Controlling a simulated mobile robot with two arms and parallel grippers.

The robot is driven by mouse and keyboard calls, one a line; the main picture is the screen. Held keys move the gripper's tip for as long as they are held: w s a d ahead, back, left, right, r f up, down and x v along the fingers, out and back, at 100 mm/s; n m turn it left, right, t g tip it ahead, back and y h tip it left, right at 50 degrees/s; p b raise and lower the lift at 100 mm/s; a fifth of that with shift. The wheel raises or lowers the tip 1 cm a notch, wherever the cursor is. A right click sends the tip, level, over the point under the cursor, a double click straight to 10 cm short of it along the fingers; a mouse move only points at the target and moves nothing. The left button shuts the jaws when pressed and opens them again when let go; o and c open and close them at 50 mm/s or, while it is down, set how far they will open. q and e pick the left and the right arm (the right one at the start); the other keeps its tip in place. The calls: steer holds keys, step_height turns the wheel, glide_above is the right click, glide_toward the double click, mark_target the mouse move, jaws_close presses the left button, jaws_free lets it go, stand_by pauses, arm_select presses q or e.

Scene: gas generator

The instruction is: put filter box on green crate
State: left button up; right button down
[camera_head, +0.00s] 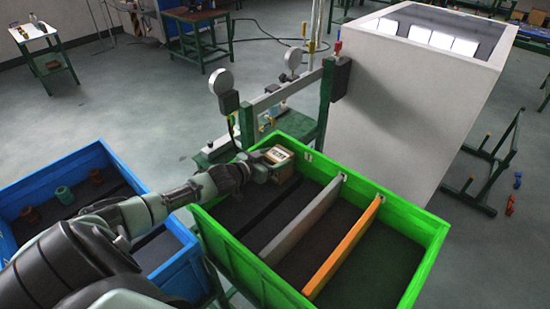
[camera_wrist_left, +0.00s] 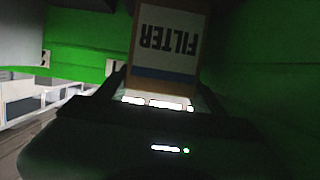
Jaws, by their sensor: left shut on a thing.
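The filter box (camera_head: 279,156) is a small tan and white box at the far left corner of the green crate (camera_head: 428,222). My left gripper (camera_head: 268,166) reaches over the crate's left wall and is shut on the box. In the left wrist view the box (camera_wrist_left: 168,45) shows the upside-down word FILTER, with a blue band below it. The gripper (camera_wrist_left: 160,103) is dark there, and the crate's green wall (camera_wrist_left: 85,57) is behind the box. I cannot tell whether the box touches the crate floor. My right gripper is not in view.
A grey divider (camera_head: 303,220) and an orange divider (camera_head: 343,247) split the crate. A blue crate (camera_head: 62,186) with several small cylinders stands at the left. A gauge stand (camera_head: 222,82) rises just behind the green crate, beside a large white cabinet (camera_head: 415,95).

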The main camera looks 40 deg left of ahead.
arm_select(q)
steer(key=o, duration=1.2)
steer(key=shift+o, duration=0.2)
steer(key=shift+r, duration=0.1)
steer(key=shift+s, duration=0.3)
steer(key=v, duration=0.5)
steer(key=shift+s, duration=0.25)
steer(key=shift+s+a+r, duration=0.15)
steer(key=shift+s+r, duration=0.2)
steer(key=shift+s, duration=0.3)
